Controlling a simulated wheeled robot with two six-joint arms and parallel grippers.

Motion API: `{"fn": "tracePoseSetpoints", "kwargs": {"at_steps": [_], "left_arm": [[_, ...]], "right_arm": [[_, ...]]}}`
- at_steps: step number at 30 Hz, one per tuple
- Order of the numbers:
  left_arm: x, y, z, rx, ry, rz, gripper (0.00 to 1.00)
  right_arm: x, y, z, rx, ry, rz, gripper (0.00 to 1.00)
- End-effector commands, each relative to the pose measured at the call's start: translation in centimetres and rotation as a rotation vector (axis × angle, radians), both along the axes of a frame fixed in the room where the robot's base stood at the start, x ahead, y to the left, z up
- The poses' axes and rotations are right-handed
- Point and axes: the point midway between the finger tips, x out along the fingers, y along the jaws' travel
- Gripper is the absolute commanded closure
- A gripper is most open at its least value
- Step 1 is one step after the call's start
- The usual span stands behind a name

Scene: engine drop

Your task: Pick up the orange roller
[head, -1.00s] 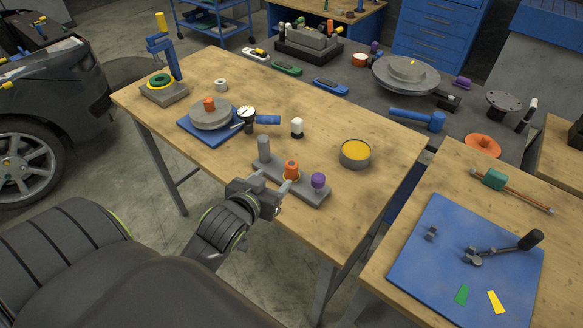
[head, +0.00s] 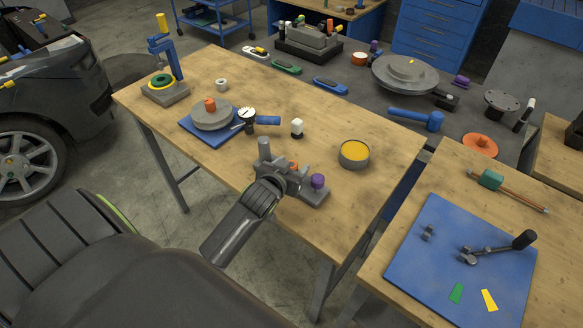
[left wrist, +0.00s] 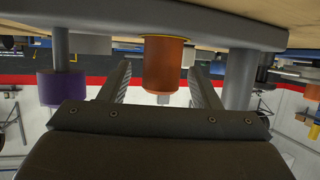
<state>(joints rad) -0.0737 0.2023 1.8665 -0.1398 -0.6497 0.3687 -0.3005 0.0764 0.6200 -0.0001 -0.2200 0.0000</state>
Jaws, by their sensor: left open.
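The orange roller (head: 294,166) stands on the grey holder (head: 318,195) between a grey post and a purple roller. In the head view it is mostly hidden behind my left gripper (head: 288,172). In the left wrist view, which looks upside down, the orange roller (left wrist: 169,66) shows between the two open fingers of my left gripper (left wrist: 160,85), one on each side. Gaps show between roller and fingers. My right gripper is not in view.
The purple roller (head: 318,181) and grey post (head: 264,147) stand close on either side; both also show in the wrist view, the purple roller (left wrist: 62,88) left and the post (left wrist: 241,76) right. A yellow-filled round tin (head: 354,154) and white-topped piece (head: 297,127) stand behind.

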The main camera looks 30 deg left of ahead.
Motion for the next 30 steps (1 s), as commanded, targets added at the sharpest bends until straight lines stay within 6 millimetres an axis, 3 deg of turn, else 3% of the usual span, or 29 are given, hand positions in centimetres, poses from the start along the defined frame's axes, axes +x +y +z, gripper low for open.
{"fn": "tracePoseSetpoints", "kwargs": {"at_steps": [6,14,25,30], "left_arm": [[1.6,0.3,-0.7,0.001,0.000,0.000,0.43],[1.7,0.4,-0.7,0.001,-0.001,0.000,0.43],[1.7,0.4,-0.7,0.001,0.000,0.000,0.90],[1.7,0.4,-0.7,0.001,0.000,0.000,0.92]], "right_arm": [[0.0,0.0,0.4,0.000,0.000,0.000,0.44],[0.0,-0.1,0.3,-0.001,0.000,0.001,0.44],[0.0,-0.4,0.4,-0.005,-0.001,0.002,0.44],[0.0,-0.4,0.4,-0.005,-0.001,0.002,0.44]]}}
